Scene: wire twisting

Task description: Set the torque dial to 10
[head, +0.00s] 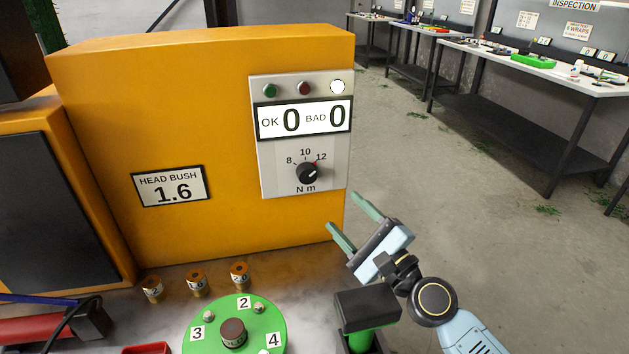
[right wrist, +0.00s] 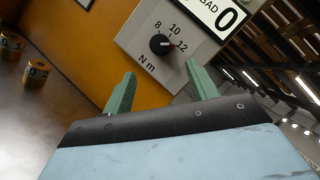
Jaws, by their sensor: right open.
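The torque dial (head: 307,174) is a black round knob on the grey panel (head: 262,180) of the yellow machine, with marks 8, 10 and 12 above it and "N m" below. Its pointer is turned to the upper right, toward 12. The dial also shows in the right wrist view (right wrist: 160,44), ahead of and between the fingers. My right gripper (head: 343,210) is open and empty, below and right of the dial, with green fingers pointing toward the panel. It is apart from the knob. My left gripper is not in view.
Above the dial is a counter display (head: 303,120) reading OK 0, BAD 0, with several lamps over it. Numbered bushes (head: 197,283) and a green turntable (head: 195,345) stand below the machine. A black-topped green post (head: 366,312) stands near my right wrist. Workbenches are far right.

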